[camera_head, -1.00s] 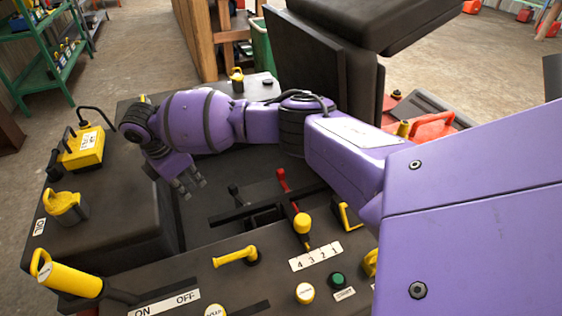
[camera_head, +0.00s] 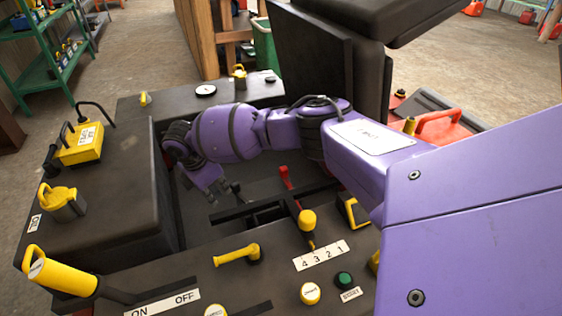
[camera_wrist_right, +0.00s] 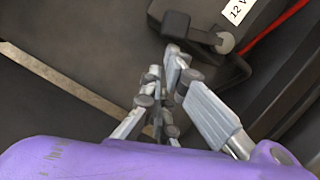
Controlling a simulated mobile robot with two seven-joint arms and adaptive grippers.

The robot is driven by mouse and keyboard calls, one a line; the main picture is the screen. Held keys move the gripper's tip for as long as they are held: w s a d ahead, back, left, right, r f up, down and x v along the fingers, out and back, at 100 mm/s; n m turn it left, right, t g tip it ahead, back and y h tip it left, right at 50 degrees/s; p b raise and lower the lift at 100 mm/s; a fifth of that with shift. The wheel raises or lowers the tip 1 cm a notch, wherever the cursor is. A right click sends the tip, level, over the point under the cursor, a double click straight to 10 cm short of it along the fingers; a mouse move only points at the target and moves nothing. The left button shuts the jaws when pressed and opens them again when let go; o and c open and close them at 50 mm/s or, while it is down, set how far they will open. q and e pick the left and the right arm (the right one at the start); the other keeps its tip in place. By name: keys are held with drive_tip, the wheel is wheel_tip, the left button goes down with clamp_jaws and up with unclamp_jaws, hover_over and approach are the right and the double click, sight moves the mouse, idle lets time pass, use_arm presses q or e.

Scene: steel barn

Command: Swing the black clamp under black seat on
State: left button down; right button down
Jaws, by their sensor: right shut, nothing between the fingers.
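The black seat (camera_head: 310,70) stands tilted up at the top of the head view. In the right wrist view, a black clamp (camera_wrist_right: 195,32) with a grey round end lies on a dark box beside a white "12 V" label (camera_wrist_right: 240,10). My right gripper (camera_head: 226,198) reaches down into the dark recess in front of the seat. In the right wrist view its fingers (camera_wrist_right: 164,64) are shut and empty, just below the clamp in the picture. I cannot tell whether they touch it. The clamp cannot be made out in the head view. My left gripper is not in view.
A red lever (camera_head: 286,177) and a yellow-knobbed lever (camera_head: 307,221) stand right of the gripper. A yellow box (camera_head: 82,145) and yellow-capped filler (camera_head: 63,203) sit on the left housing. A red cable (camera_wrist_right: 275,25) runs beside the label.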

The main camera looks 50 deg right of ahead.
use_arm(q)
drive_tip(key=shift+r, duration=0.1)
use_arm(e)
drive_tip(key=shift+w+r, duration=0.1)
drive_tip(key=shift+w, duration=0.05)
use_arm(q)
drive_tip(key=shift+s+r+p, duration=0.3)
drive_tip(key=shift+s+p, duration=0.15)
drive_tip(key=shift+p, duration=0.05)
use_arm(e)
drive_tip(key=d+m, duration=0.2)
drive_tip(key=w+d+m+g, duration=0.1)
drive_tip(key=m, duration=0.1)
drive_tip(key=shift+w+d+m, duration=0.15)
drive_tip(key=shift+d+m, duration=0.2)
drive_tip(key=shift+m, duration=0.05)
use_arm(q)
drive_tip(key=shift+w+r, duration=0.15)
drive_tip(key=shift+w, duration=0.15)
use_arm(e)
drive_tip(key=v, duration=1.2)
